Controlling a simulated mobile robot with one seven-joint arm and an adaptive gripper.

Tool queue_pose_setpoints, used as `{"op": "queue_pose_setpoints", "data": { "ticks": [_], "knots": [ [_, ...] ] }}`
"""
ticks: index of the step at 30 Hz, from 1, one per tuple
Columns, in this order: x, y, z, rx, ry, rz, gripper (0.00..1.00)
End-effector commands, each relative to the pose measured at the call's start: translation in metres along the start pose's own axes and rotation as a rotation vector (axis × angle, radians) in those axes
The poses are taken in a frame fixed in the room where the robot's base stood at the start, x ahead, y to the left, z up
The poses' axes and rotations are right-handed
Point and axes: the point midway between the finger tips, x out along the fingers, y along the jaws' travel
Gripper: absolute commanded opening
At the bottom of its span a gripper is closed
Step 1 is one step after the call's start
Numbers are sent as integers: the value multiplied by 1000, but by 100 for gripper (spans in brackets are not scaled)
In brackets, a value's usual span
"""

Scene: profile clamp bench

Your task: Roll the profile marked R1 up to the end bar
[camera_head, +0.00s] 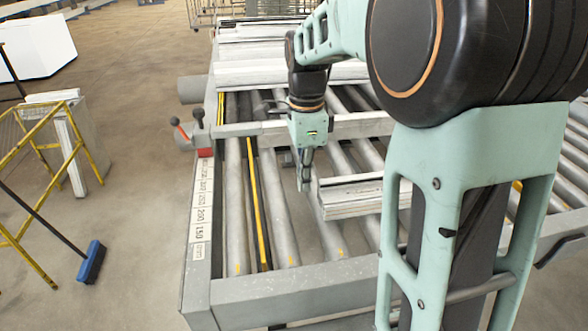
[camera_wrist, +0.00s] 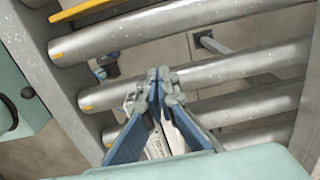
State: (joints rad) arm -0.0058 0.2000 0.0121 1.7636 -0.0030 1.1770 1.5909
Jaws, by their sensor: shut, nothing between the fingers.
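A short light-grey profile (camera_head: 350,196) with ribbed sides lies on the rollers, to the right of my gripper in the head view. My arm hides its right end, and no R1 mark is readable. My gripper (camera_head: 304,188) points down over the rollers, shut and empty, a little left of the profile's near end. In the wrist view its fingertips (camera_wrist: 158,78) meet above the rollers; the profile cannot be made out for certain there. A yellow-edged bar (camera_head: 255,200) runs along the left side of the bench; I cannot tell whether it is the end bar.
The roller bench has a grey front rail (camera_head: 300,292) and a left rail with a number scale (camera_head: 200,215). A grey crossbar (camera_head: 335,127) with clamp handles spans behind my gripper. Long profiles (camera_head: 260,72) lie behind it. Rollers left of my gripper are bare.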

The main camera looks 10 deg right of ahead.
Motion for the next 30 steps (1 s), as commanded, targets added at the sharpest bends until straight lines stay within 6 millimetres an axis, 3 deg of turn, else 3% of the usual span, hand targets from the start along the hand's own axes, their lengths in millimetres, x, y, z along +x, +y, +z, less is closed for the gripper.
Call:
{"op": "queue_pose_setpoints", "data": {
  "ticks": [4, 19, 23, 30],
  "knots": [
    [0, 0, -13, 0, 0, 1, 0],
    [0, 0, -23, 2, 0, 1, 0],
    [-1, 0, -52, 7, 0, 2, 0],
    [-2, 0, -125, 7, 1, 4, 0]
  ]
}}
